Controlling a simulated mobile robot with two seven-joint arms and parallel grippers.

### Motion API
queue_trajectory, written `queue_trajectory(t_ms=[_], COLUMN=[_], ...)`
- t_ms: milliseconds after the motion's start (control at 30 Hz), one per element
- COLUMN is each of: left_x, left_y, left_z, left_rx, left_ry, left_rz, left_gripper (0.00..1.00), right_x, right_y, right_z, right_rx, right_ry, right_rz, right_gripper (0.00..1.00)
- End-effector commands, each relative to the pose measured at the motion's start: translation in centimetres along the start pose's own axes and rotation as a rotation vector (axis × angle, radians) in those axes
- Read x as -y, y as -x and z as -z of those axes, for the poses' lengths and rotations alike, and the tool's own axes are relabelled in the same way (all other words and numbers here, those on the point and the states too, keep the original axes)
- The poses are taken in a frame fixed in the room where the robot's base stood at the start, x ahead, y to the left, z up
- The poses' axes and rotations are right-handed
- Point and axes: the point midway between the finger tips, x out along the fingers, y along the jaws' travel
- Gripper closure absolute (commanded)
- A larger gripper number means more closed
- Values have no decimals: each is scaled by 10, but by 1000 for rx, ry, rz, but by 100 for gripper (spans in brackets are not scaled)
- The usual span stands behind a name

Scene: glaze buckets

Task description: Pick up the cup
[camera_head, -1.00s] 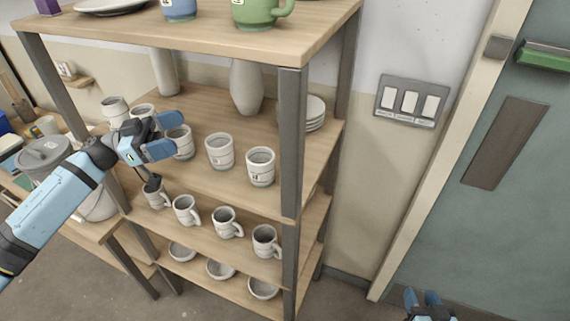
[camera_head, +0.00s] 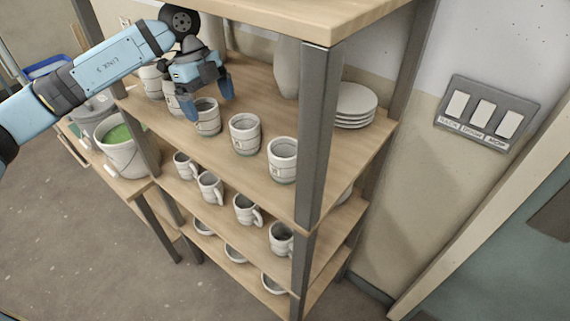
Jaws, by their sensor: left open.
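Several light grey cups stand on the shelf unit's second board in the head view. One cup (camera_head: 207,117) stands right by my left gripper (camera_head: 208,103), whose fingers point down around or just beside it; I cannot tell which. The gripper is open. To the right stand another cup (camera_head: 244,134) and a cup near the front post (camera_head: 282,160). More cups (camera_head: 152,82) stand to the left, partly hidden by my arm and gripper. My right gripper is out of view.
A dark front post (camera_head: 316,140) and the top board (camera_head: 300,22) bound the space. Handled mugs (camera_head: 247,209) stand one board lower. A plate stack (camera_head: 353,105) and tall vase (camera_head: 287,68) are behind. A bucket with green glaze (camera_head: 122,148) stands at left.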

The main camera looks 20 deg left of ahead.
Motion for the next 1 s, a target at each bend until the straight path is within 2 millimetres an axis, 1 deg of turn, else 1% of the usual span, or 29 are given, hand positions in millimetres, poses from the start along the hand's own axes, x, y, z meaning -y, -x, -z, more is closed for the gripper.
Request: queue_trajectory(t_ms=[167, 700, 833, 900, 1000], left_x=[1, 1, 1, 1, 1], left_y=[-6, -38, -45, -48, -51], left_z=[32, 148, 172, 180, 187], left_rx=[2, -2, -2, -1, 0], left_ry=[-1, -3, -2, -1, 1], left_rz=[-2, -1, -1, -1, -1], left_gripper=[5, 5, 5, 5, 5], right_x=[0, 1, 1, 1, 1], right_y=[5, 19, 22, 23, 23], right_z=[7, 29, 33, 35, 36], right_rx=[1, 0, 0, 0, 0], right_ry=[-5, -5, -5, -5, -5], right_rz=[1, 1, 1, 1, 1], right_gripper=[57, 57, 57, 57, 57])
